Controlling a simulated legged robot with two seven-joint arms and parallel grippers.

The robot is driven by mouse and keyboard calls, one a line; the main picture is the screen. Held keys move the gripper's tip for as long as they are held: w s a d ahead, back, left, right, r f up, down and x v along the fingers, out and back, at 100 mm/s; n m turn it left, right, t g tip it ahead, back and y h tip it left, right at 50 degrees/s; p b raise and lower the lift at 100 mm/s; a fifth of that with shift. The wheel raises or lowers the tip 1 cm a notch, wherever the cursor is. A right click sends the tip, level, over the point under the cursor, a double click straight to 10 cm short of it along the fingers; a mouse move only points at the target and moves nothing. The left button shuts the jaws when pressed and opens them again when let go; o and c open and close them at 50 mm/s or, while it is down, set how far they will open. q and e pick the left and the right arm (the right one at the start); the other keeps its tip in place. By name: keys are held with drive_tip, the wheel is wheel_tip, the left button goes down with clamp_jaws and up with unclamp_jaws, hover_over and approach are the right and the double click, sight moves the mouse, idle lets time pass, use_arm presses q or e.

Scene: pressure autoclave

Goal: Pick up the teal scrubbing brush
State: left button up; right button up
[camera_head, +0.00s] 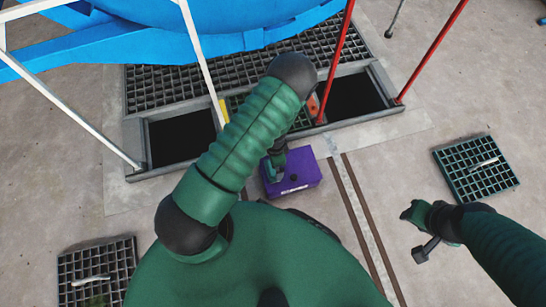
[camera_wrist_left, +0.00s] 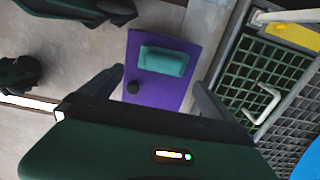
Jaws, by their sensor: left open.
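The teal scrubbing brush (camera_wrist_left: 165,62) is a small rounded block lying on top of a purple box (camera_wrist_left: 143,98). In the left wrist view it lies just ahead of my left gripper (camera_wrist_left: 158,78), between the lines of its two spread fingers, with nothing held. In the head view my left gripper (camera_head: 276,168) is over the left part of the purple box (camera_head: 298,183) and mostly hides the brush. Whether the fingers touch the brush I cannot tell. My right gripper (camera_head: 424,232) is low at the right, away from the box; its jaws are unclear.
Beyond the box is a floor grating (camera_head: 240,70) with dark openings (camera_head: 352,97) and red posts (camera_head: 430,55). A blue vessel (camera_head: 230,15) stands above. Loose grates (camera_head: 470,180) lie on the concrete floor.

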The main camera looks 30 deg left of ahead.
use_arm(q)
drive_tip(key=f, duration=0.1)
drive_tip(key=f+b, duration=0.1)
drive_tip(key=f, duration=0.2)
drive_tip(key=shift+a+f+b, duration=0.15)
drive_tip(key=shift+a+b, duration=0.15)
drive_tip(key=shift+b, duration=0.1)
drive_tip(key=shift+f, duration=0.2)
drive_tip(key=f+b, duration=0.2)
drive_tip(key=b, duration=0.1)
drive_tip(key=f+b, duration=0.3)
drive_tip(key=shift+s+a, duration=0.1)
drive_tip(key=shift+a, duration=0.1)
drive_tip(key=shift+r, duration=0.2)
drive_tip(key=c, duration=1.2)
use_arm(e)
drive_tip(key=s+x, duration=0.2)
drive_tip(key=x, duration=0.7)
drive_tip(key=shift+a+f, duration=0.15)
drive_tip(key=shift+a, duration=0.15)
use_arm(q)
drive_tip(key=shift+r, duration=0.1)
